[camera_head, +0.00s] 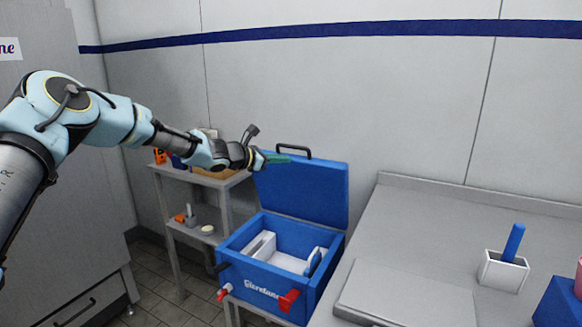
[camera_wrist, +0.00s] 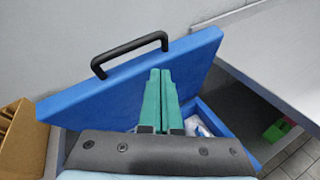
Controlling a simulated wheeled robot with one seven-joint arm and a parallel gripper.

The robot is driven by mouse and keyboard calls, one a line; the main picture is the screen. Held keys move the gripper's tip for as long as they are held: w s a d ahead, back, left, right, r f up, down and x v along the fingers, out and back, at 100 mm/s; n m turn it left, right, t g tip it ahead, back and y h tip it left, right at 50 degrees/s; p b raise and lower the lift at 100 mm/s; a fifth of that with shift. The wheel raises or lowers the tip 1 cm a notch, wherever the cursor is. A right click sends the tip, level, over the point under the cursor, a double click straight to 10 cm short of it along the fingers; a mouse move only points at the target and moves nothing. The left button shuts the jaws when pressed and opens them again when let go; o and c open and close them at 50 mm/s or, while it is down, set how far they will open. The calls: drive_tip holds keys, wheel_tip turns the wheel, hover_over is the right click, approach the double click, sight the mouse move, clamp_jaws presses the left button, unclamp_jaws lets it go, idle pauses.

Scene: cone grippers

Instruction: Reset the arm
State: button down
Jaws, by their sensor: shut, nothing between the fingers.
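My arm reaches in from the left in the head view, bent at the elbow. My gripper (camera_head: 279,158), with green fingers, is in front of the raised lid near its upper left. In the wrist view the two green fingers (camera_wrist: 161,95) lie side by side, shut and empty. The blue lid (camera_wrist: 110,90) with its black handle (camera_wrist: 130,52) is behind them. Whether the fingers touch the lid I cannot tell. The blue cooler box (camera_head: 262,285) stands open below, with white items (camera_head: 285,260) inside it.
A grey shelf (camera_head: 215,183) with small items stands left of the box. A metal counter (camera_head: 480,230) lies to the right, with a flat grey lid (camera_head: 408,297) and a white holder (camera_head: 502,271) with a blue handle. The wall (camera_head: 340,85) is close behind.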

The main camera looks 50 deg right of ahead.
drive_tip(key=a+r+b, duration=0.1)
drive_tip(key=a+r, duration=0.2)
drive_tip(key=a, duration=0.2)
drive_tip(key=shift+w+a, duration=0.35)
drive_tip(key=shift+w, duration=0.1)
drive_tip(key=w+a+f+m+t+y, duration=0.1)
drive_tip(key=a+f+m+y, duration=0.2)
drive_tip(key=a, duration=0.8)
drive_tip(key=w+a+f+m+t+y, duration=0.1)
drive_tip(key=a+f+m+y, duration=0.25)
drive_tip(key=a, duration=0.85)
drive_tip(key=w+a+f+m+t+y, duration=0.1)
drive_tip(key=a+f+m+y, duration=0.15)
drive_tip(key=a, duration=0.85)
drive_tip(key=s+a+m+y, duration=0.1)
drive_tip(key=s+a+y, duration=0.1)
drive_tip(key=a, duration=0.8)
drive_tip(key=s+a+m+y, duration=0.1)
drive_tip(key=s+a, duration=0.3)
drive_tip(key=a, duration=0.6)
drive_tip(key=s+a+m+y, duration=0.2)
drive_tip(key=s+a+m, duration=0.1)
drive_tip(key=a, duration=0.7)
drive_tip(key=shift+s+a+f+t+y, duration=0.25)
drive_tip(key=shift+s+f+t+y, duration=0.05)
drive_tip(key=shift+s, duration=0.1)
